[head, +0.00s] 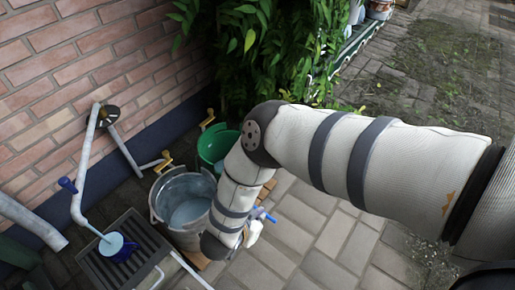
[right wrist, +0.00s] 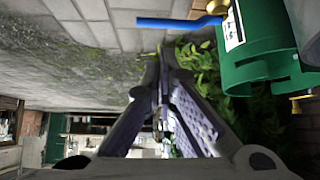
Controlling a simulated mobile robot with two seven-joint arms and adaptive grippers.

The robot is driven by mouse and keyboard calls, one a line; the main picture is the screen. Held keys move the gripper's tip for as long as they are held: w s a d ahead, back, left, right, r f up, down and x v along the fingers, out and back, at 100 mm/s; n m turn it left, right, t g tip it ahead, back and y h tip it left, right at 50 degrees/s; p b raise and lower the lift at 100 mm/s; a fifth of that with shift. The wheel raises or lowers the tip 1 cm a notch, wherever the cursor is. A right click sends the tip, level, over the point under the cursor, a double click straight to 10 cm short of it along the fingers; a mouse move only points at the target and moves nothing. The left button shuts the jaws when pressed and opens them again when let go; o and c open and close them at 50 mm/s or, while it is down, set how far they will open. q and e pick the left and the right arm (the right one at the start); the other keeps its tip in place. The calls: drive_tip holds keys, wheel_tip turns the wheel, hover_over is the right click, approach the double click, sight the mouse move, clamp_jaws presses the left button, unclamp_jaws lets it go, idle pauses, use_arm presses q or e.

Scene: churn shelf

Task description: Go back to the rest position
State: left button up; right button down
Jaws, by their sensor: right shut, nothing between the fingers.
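My right arm comes in from the right in the head view and bends down beside the grey bucket. In that view the fingers of my right gripper are hidden or too small to make out. In the right wrist view my right gripper (right wrist: 160,62) has its dark fingers drawn together at the tips, with nothing between them. My left arm and left gripper do not show in either view.
The grey bucket (head: 159,204) stands left of my forearm, with a green bucket (head: 208,146) behind it. A drain grate (head: 100,268), a pipe (head: 82,185) and a brick wall (head: 70,75) are at left. A green container (right wrist: 262,45) and blue bar (right wrist: 175,22) show near the fingers.

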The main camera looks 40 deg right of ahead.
drive_tip(key=shift+s+a+r, duration=0.1)
idle(0.3)
